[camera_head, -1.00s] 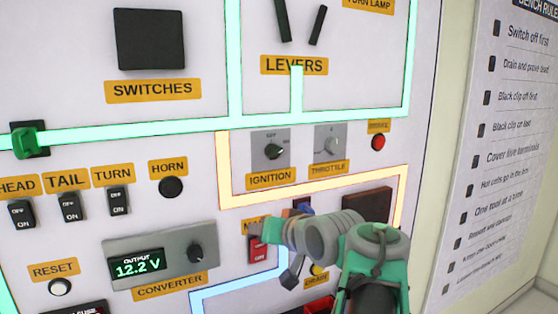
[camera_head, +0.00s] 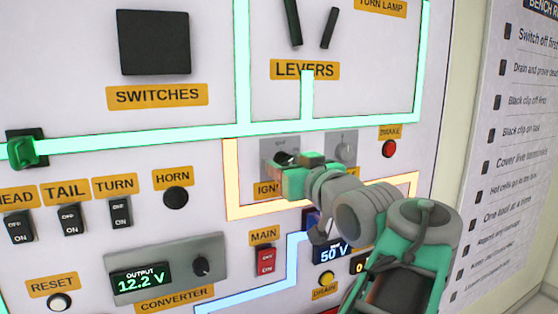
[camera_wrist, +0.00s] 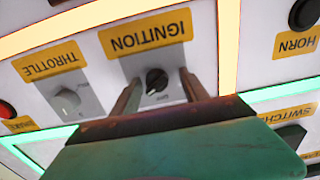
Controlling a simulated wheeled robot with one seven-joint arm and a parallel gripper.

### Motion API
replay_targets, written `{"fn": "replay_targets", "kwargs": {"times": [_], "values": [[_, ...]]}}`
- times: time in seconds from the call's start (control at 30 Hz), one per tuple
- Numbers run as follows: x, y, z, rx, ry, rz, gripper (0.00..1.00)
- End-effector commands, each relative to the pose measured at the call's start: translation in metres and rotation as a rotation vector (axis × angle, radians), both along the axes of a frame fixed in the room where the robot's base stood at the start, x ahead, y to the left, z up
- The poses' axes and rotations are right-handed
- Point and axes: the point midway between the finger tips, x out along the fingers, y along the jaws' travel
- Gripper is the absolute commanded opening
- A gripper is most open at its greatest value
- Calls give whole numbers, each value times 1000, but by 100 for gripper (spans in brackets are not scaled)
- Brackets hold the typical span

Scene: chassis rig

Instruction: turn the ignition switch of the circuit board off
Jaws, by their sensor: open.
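The ignition switch is a black rotary knob (camera_wrist: 156,80) on a grey plate, under the yellow IGNITION label (camera_wrist: 146,32) in the wrist view, which is upside down. In the head view its grey plate (camera_head: 270,146) shows partly, with the knob and label mostly behind my gripper. My gripper (camera_wrist: 158,88) is open, with one finger on each side of the knob in the wrist view. The knob lies between the fingers, and no contact with it shows. I cannot tell how far the fingertips are from the panel.
The throttle knob (camera_wrist: 68,99) is close beside the ignition plate, with the red brake button (camera_head: 389,148) beyond it. The horn button (camera_head: 175,197) and red MAIN switch (camera_head: 266,262) are nearby. A converter (camera_head: 166,268) reads 12.2 V.

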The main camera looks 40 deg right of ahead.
Motion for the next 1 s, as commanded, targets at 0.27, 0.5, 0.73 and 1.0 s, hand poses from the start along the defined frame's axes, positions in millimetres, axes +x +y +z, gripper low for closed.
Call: {"fn": "replay_targets", "kwargs": {"times": [0.27, 0.5, 0.73, 1.0], "values": [[-3, -4, 0, 0, 0, -10, 40], [-2, -3, 0, 1, 0, -8, 21], [-2, -2, 0, 1, 0, -6, 2], [-2, -2, -1, -7, 2, -6, 0]]}}
